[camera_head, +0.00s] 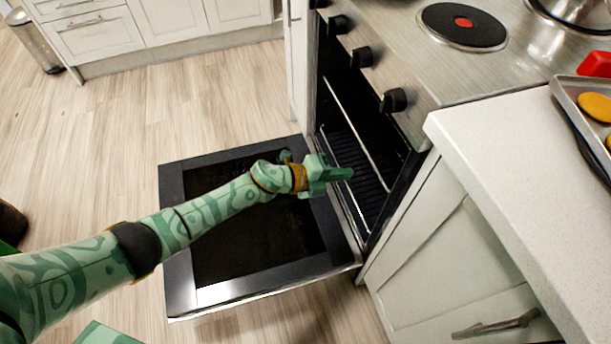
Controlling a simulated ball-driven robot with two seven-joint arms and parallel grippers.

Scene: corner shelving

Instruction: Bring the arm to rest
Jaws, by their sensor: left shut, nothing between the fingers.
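My left arm (207,215) comes in from the lower left, green with a swirl pattern, and reaches over the lowered oven door (180,262). My left gripper (345,174) is shut and empty at the oven's opening, in front of the dark rack (362,165). Whether it touches the oven or the door cannot be told. The oven door lies folded down, roughly flat, with its dark glass partly hidden under my arm. My right gripper is not in the view.
A stove top with a burner (440,28) and black knobs (394,100) is above the oven. A white counter (520,150) at right holds a metal tray (568,92) with yellow rounds. White cabinets (95,35) and a bin (35,42) stand behind. The wooden floor (120,120) is clear at left.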

